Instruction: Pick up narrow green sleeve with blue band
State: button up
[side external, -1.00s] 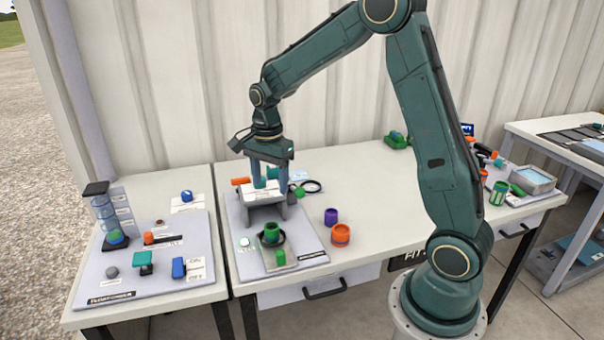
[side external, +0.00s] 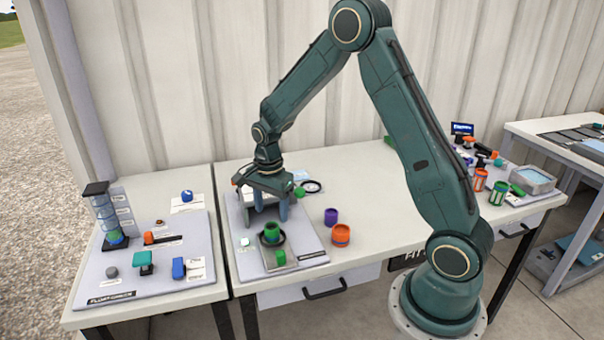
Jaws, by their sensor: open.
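A green banded sleeve (side external: 498,193) stands on the right part of the long table; its band looks dark, and I cannot tell whether it is blue. Another green sleeve (side external: 271,231) stands in a dark round holder at the front of the grey board, with no blue band that I can make out. My gripper (side external: 265,209) is open, pointing down at the grey stand behind that holder, far left of the banded sleeve. The gripper hides the stand's top and whatever lies between its fingers.
An orange banded sleeve (side external: 480,179) and a clear-topped tray (side external: 533,180) are at the right. The table's middle is mostly clear.

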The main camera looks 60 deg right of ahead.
aim_at(271, 226)
jog(key=shift+f, duration=0.25)
jog(key=shift+f, duration=0.1)
jog(key=shift+a+f, duration=0.2)
jog(key=shift+f, duration=2.3)
jog(key=c, duration=1.2)
jog(key=shift+o, duration=0.2)
jog(key=shift+r, duration=0.15)
notch_tip(271, 226, up, 20)
